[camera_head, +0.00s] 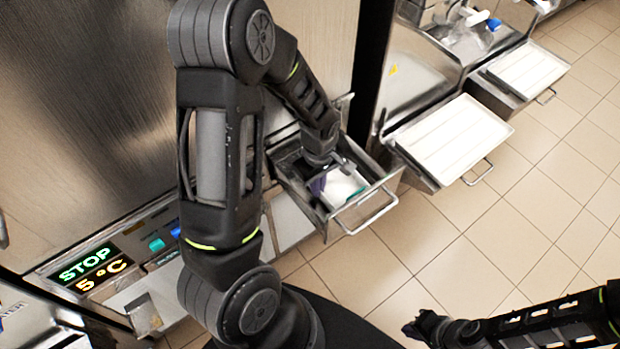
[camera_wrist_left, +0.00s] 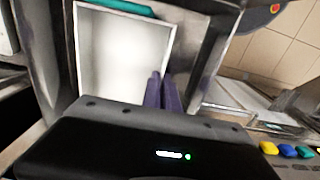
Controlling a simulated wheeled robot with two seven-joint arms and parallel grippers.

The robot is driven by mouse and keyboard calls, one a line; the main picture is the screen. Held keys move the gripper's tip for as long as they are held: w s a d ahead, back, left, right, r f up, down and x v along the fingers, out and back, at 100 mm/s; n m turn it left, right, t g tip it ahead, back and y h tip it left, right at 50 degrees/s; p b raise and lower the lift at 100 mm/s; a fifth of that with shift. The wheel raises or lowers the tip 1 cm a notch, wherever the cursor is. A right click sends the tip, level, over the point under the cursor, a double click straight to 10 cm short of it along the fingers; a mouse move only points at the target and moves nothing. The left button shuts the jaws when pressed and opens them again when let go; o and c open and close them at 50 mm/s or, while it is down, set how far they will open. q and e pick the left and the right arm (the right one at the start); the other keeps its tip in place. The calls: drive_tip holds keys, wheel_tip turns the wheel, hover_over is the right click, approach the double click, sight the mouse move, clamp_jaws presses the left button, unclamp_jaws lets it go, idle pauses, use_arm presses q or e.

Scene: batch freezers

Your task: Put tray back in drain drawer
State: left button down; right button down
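The white tray (camera_head: 343,187) with a thin grey rim is within the outline of the open drain drawer (camera_head: 313,208). I cannot tell whether it rests on the drawer floor. It fills the upper left of the left wrist view (camera_wrist_left: 120,60). My left gripper (camera_head: 322,180) reaches down into the drawer. Its purple fingers (camera_wrist_left: 166,92) are close together with the tray's side rim running between them. My right gripper (camera_head: 418,328) is dark and low at the right, over the floor, far from the drawer; its opening is unclear.
A teal piece (camera_wrist_left: 122,7) shows beside the tray's far edge. The drawer has a metal loop handle (camera_head: 368,212). Two neighbouring drawers with white covers (camera_head: 453,140) (camera_head: 525,70) stand out on the right. A lit STOP panel (camera_head: 88,268) is at the lower left. Tiled floor (camera_head: 480,240) is clear.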

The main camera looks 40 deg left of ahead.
sight(309, 190)
use_arm(q)
drive_tip(key=shift+w+a, duration=0.1)
drive_tip(key=shift+a, duration=0.05)
drive_tip(key=a+p, duration=0.1)
drive_tip(key=a, duration=0.2)
drive_tip(key=shift+w+p, duration=0.35)
drive_tip(key=shift+s+f, duration=0.1)
drive_tip(key=shift+f, duration=0.35)
drive_tip(key=shift+d+f, duration=0.1)
drive_tip(key=shift+f, duration=0.05)
drive_tip(key=c, duration=2.1)
unclamp_jaws()
drive_tip(key=shift+s, duration=0.1)
